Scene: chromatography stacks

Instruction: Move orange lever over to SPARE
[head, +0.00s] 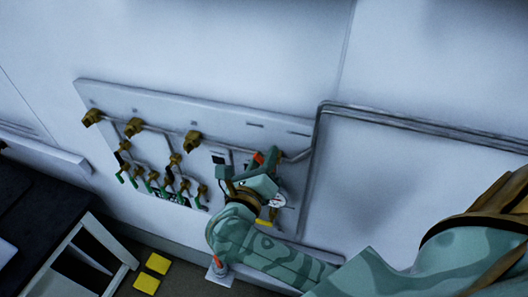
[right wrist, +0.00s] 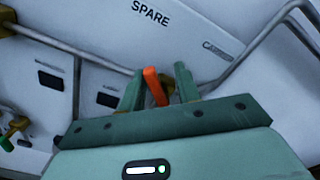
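The orange lever (right wrist: 154,86) shows between the two fingers of my right gripper (right wrist: 158,85) in the right wrist view. It leans slightly and sits nearer the left finger, with a gap to the right finger. The gripper is open around it; contact with the left finger is unclear. In the head view the orange lever (head: 258,158) shows just above my right gripper (head: 262,172) at the panel's right part. The word SPARE (right wrist: 150,13) is printed on the panel beyond the lever, with a partly readable label (right wrist: 218,47) to its right. My left gripper is not in view.
The wall panel (head: 250,118) carries several brass valves (head: 134,126) and green-handled taps (head: 152,186) left of my gripper. A metal pipe (head: 420,122) runs right from the panel. A white-framed stand (head: 65,240) is at lower left, with yellow squares (head: 157,263) on the floor.

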